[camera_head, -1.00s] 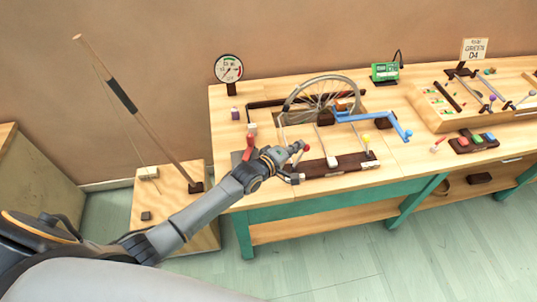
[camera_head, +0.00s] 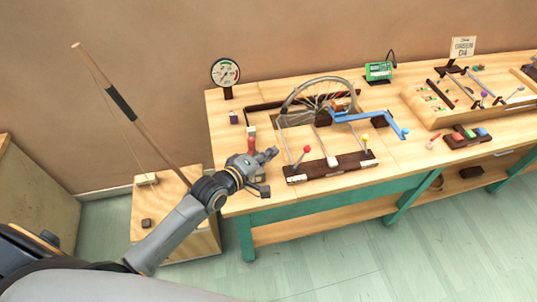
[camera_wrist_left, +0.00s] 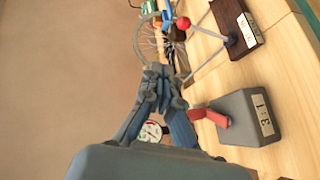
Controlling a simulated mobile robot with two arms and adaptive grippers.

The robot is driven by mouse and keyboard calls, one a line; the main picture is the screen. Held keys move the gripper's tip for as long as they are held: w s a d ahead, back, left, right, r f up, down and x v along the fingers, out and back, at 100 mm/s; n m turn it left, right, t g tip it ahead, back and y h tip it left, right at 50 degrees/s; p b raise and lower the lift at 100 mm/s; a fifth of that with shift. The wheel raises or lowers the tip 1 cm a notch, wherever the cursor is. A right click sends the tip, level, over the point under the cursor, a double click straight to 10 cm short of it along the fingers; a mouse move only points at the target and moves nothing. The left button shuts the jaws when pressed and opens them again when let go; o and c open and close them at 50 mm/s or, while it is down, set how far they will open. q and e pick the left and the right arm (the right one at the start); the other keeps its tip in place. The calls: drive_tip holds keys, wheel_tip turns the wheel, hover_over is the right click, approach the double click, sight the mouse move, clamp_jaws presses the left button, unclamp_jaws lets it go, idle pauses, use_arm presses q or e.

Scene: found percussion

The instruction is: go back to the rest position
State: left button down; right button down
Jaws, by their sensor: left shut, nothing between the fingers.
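My left gripper (camera_head: 273,153) is over the front left part of the wooden workbench (camera_head: 300,205). Its fingers are together and empty, and they also show in the left wrist view (camera_wrist_left: 163,80). In that view, a grey box (camera_wrist_left: 245,120) marked "3:1" with a red lever (camera_wrist_left: 208,116) stands beside the gripper, with a visible gap from the fingertips. In the head view the arm and gripper partly hide this box. My right gripper is not in view.
A dark lever base (camera_head: 330,168) with a red knob (camera_head: 306,149) is right of the gripper. Behind are a spoked wheel (camera_head: 305,100), a blue crank (camera_head: 365,116) and a dial gauge (camera_head: 226,73). A leaning pole (camera_head: 150,135) stands left, above a low wooden base (camera_head: 143,203).

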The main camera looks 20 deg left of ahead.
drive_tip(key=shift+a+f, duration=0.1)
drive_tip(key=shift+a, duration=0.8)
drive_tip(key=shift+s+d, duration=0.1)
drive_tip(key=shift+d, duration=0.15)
